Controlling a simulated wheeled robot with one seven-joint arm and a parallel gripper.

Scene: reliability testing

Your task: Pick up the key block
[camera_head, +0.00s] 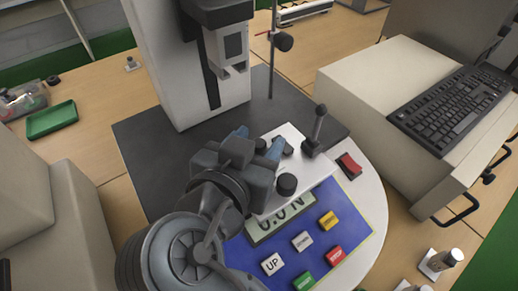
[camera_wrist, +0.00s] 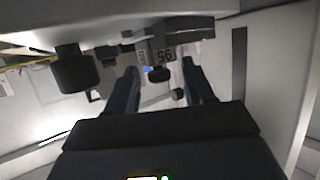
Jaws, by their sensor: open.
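My gripper (camera_head: 257,141) is open over the front part of the test machine, its two blue fingers apart. In the wrist view my gripper (camera_wrist: 160,73) also has its fingers spread, with small dark knob-like parts showing between and beyond them. A pale block (camera_head: 312,182) with black knobs and a black lever (camera_head: 318,127) is just right of and below my fingers. I cannot tell for certain whether it is the key block. My gripper and wrist hide part of it. I see nothing held between the fingers.
The blue control panel (camera_head: 292,251) with coloured buttons lies in front. A red switch (camera_head: 349,165) is to the right. The machine's white column (camera_head: 185,75) rises behind. A keyboard (camera_head: 455,112) sits on a beige case at right. A green tray (camera_head: 52,120) lies at left.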

